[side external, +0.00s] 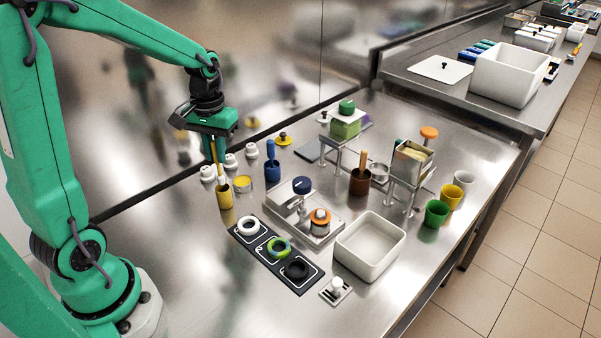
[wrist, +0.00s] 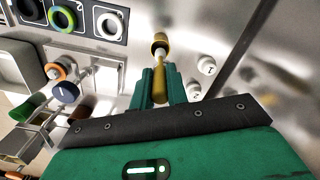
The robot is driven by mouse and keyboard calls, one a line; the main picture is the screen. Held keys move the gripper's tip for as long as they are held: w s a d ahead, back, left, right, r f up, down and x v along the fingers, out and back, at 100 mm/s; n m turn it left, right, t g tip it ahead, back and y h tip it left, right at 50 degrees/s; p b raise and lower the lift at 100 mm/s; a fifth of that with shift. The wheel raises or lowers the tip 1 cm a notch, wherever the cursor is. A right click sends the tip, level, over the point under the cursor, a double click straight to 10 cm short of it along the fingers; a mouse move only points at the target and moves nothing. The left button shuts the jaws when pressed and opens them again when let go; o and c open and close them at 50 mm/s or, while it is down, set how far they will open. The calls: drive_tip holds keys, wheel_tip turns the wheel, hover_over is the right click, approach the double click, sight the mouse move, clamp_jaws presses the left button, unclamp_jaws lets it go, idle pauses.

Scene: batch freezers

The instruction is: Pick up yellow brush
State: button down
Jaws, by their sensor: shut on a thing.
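The yellow brush (side external: 218,170) stands nearly upright, its lower end at the mouth of a yellow cup (side external: 225,199); I cannot tell how deep it sits in it. My gripper (side external: 216,150) is above the cup, shut on the brush's upper part, which is partly hidden by the jaws. In the wrist view the brush's yellow handle (wrist: 159,92) lies between the two green fingers of my gripper (wrist: 159,78), with the yellow cup (wrist: 160,40) beyond.
A white bin (side external: 368,262) stands near the front edge. A steel wall borders the back.

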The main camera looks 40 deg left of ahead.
sight(213, 142)
drive_tip(key=shift+r, duration=1.65)
drive_tip(key=w+a+f, duration=0.1)
drive_tip(key=w+a, duration=0.1)
drive_tip(key=w, duration=0.5)
drive_tip(key=shift+w+a+f, duration=0.2)
drive_tip(key=shift+w+f, duration=0.05)
drive_tip(key=shift+f, duration=0.05)
drive_tip(key=shift+f, duration=0.2)
drive_tip(key=shift+f, duration=2.8)
drive_tip(key=shift+f, duration=0.5)
drive_tip(key=shift+r, duration=0.1)
idle(0.4)
wheel_tip(213, 142, up, 7)
idle(1.1)
